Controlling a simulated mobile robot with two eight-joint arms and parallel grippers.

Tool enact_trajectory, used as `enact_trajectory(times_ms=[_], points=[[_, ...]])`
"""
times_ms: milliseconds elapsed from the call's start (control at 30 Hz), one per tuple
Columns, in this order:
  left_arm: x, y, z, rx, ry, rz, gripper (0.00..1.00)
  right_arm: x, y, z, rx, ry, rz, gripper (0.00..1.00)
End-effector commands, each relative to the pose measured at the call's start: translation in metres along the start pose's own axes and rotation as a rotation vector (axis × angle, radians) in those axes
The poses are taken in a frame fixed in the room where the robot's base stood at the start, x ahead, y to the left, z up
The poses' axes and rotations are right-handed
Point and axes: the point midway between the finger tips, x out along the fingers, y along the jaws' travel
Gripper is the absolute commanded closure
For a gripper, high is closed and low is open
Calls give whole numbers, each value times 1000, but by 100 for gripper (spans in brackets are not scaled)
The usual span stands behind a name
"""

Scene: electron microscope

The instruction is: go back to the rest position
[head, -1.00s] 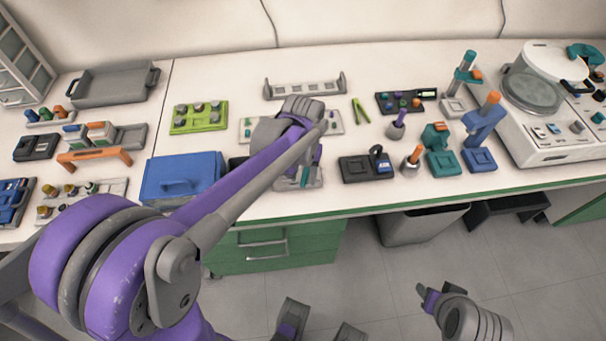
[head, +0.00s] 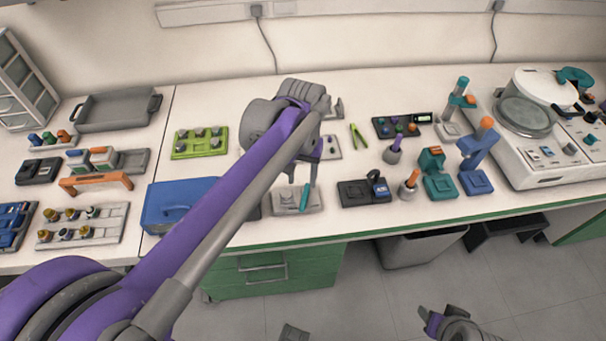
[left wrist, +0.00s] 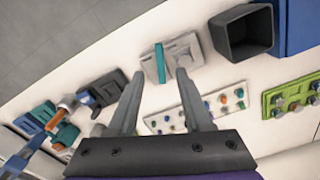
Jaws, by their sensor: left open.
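My left gripper (head: 304,172) is open and empty above the bench, over a grey block with a teal piece (head: 297,199). In the left wrist view its two fingers (left wrist: 158,100) are spread apart with nothing between them. The grey block with the teal strip (left wrist: 168,58) lies beyond the fingertips there. My left arm reaches in from the lower left and hides part of the bench. My right gripper (head: 432,318) is low in front of the bench, over the floor; whether its jaws are open is unclear.
A blue box (head: 178,205) stands left of the left gripper, and a dark open bin (left wrist: 245,40) shows in the wrist view. A green rack (head: 200,142), a black device (head: 364,192), teal and blue stands (head: 438,178) and a large white machine (head: 530,120) crowd the bench.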

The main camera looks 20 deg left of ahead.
Motion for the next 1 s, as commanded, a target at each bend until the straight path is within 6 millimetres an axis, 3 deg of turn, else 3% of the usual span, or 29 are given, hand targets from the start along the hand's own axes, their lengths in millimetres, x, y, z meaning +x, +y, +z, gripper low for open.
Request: enact_trajectory(times_ms=[267, 367, 600, 800, 1000], points=[[0, 0, 1, 1, 3, 1, 50, -1, 0, 0, 0, 0, 0, 50], [-4, -1, 11, 11, 27, 4, 50, -5, 0, -3, 0, 2, 0, 50], [-14, -5, 71, 84, 207, 27, 50, -31, 0, -22, 0, 14, 0, 50], [-6, -9, 117, 145, 371, 40, 50, -52, 0, -38, 0, 26, 0, 50], [5, -11, 138, 178, 459, 44, 50, -61, 0, -46, 0, 32, 0, 50]])
